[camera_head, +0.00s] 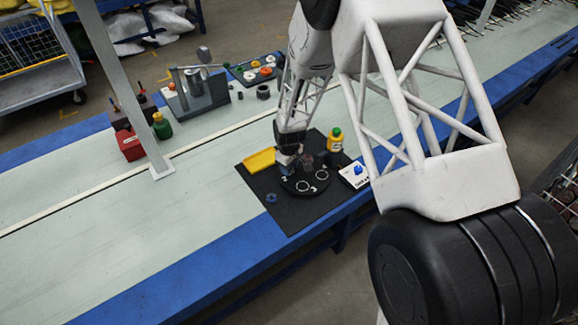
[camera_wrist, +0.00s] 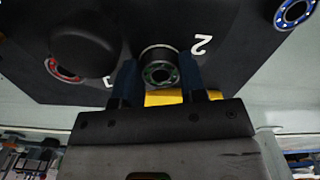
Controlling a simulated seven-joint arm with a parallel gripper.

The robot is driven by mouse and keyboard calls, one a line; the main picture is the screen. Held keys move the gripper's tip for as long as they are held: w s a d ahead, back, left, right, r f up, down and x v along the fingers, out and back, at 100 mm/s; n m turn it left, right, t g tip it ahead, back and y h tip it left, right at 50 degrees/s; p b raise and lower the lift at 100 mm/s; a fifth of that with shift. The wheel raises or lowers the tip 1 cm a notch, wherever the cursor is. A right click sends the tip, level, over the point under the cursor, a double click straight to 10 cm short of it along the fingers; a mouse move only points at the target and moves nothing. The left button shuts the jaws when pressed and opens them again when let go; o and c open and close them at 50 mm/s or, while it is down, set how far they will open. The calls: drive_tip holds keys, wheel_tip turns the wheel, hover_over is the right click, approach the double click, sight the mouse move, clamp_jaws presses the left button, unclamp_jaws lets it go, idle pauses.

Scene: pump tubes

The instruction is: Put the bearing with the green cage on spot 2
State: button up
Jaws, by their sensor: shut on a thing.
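In the wrist view, the bearing with the green cage (camera_wrist: 161,71) is between the two blue fingers of my gripper (camera_wrist: 160,78). The gripper is shut on it. A white numeral 2 (camera_wrist: 201,45) is printed on the dark surface just beyond the right finger. I cannot tell whether the bearing touches that surface. In the head view, my gripper (camera_head: 287,160) is at the back left of a round black plate (camera_head: 306,195) with white ring marks. The held bearing is not clear there.
A red-caged bearing (camera_wrist: 63,71) and a dark dome (camera_wrist: 86,48) lie left of the gripper. A blue-caged bearing (camera_head: 271,198) lies on the black mat (camera_head: 290,221). A yellow tray (camera_head: 259,160), a yellow bottle (camera_head: 335,141) and a white box with a blue button (camera_head: 355,175) stand around the plate.

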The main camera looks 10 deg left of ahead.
drive_tip(key=o, duration=0.9)
drive_tip(key=shift+o, duration=0.2)
drive_tip(key=shift+r, duration=0.15)
wheel_tip(320, 180, up, 12)
idle(0.6)
drive_tip(key=shift+r, duration=0.1)
